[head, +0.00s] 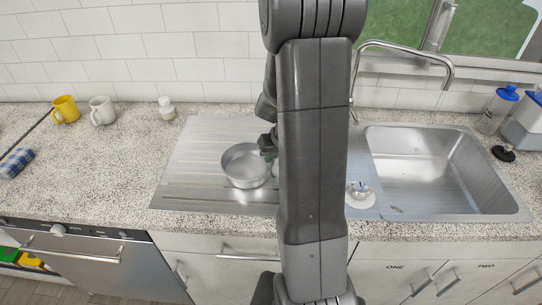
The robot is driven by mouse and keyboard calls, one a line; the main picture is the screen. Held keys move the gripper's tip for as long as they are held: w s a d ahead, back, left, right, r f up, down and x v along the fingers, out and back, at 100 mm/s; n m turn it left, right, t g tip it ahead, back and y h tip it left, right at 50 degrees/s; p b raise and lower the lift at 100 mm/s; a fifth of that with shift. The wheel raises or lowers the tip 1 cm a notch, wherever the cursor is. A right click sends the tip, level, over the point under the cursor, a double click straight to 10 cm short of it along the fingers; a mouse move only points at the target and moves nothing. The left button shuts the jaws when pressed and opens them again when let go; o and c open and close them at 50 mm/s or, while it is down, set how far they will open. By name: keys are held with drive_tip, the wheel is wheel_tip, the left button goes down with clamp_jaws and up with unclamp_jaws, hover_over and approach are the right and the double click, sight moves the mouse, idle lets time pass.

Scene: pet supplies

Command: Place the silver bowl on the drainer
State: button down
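The silver bowl (243,178) is on or just above the ridged steel drainer (190,165), left of my arm; I cannot tell whether it touches the surface. It looks close to level, with its opening up. My gripper (268,145) is at the bowl's right rim, partly hidden behind my arm. Its fingers are too small and too covered to show whether they are shut on the rim. My arm hides the right part of the drainer.
The sink basin (440,165) and tap (405,52) are to the right. A small white round item (360,193) sits by the basin's left edge. A yellow mug (66,109), a white mug (102,111) and a small white bottle (167,108) stand at the back left. The left part of the drainer is clear.

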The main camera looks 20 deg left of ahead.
drive_tip(key=shift+f, duration=0.2)
drive_tip(key=c, duration=1.6)
unclamp_jaws()
drive_tip(key=shift+c, duration=0.2)
drive_tip(key=shift+r, duration=0.15)
drive_tip(key=v, duration=1.2)
drive_tip(key=shift+b, duration=0.35)
drive_tip(key=shift+o, duration=0.4)
